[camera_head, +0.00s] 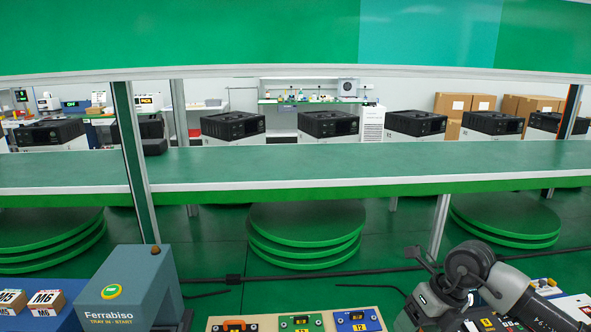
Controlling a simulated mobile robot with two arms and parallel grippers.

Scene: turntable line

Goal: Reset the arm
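My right arm (470,268) comes in from the lower right corner, with its dark joint and wrist bent near the bottom edge. The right gripper's housing (432,303) seems to sit at the end of this arm. Its fingertips are not clear, so I cannot tell whether it is open or shut or holds anything. My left arm and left gripper are not in view.
A blue-grey Ferrabiso box (128,290) with a green button stands at lower left, beside boxes marked M5 and M6 (46,303). A beige board (385,318) with numbered coloured plates lies at bottom centre. A long green shelf (300,168) crosses ahead; stacked green discs (305,240) lie beneath.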

